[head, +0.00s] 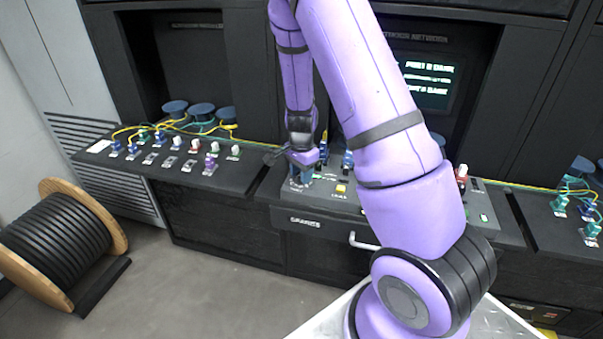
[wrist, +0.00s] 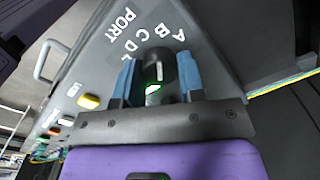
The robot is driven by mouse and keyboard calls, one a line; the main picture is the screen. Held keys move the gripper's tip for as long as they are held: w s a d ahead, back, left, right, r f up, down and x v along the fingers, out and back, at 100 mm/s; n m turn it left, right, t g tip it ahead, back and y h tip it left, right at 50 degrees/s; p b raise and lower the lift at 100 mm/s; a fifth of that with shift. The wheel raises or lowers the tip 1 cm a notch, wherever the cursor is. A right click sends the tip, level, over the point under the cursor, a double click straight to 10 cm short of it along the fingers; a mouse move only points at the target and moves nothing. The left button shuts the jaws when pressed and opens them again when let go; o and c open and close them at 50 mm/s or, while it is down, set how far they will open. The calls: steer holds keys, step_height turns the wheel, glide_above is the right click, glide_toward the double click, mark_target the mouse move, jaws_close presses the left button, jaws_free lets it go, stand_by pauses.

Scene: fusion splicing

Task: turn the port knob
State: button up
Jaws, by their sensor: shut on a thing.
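The port knob (wrist: 160,66) is a round black knob with a white pointer line, on the grey console panel. In the wrist view it sits between the two blue fingers of my gripper (wrist: 157,78), which are shut on it. The word PORT and the letters A, B, C and D are printed around the knob. A small lit green patch (wrist: 153,88) shows at the near side of the knob. In the head view my gripper (head: 302,178) is at the left end of the console, and the knob is hidden there.
A yellow button (wrist: 89,101) and other coloured buttons lie along the panel. A drawer handle (head: 363,241) is on the console front. A bench of connectors (head: 170,155) stands left, and a cable reel (head: 60,240) is on the floor. A lit screen (head: 428,82) is behind my arm.

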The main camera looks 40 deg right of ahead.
steer(key=shift+m, duration=0.6)
steer(key=o, duration=0.9)
step_height(320, 180, up, 11)
steer(key=shift+f, duration=0.1)
stand_by(0.3)
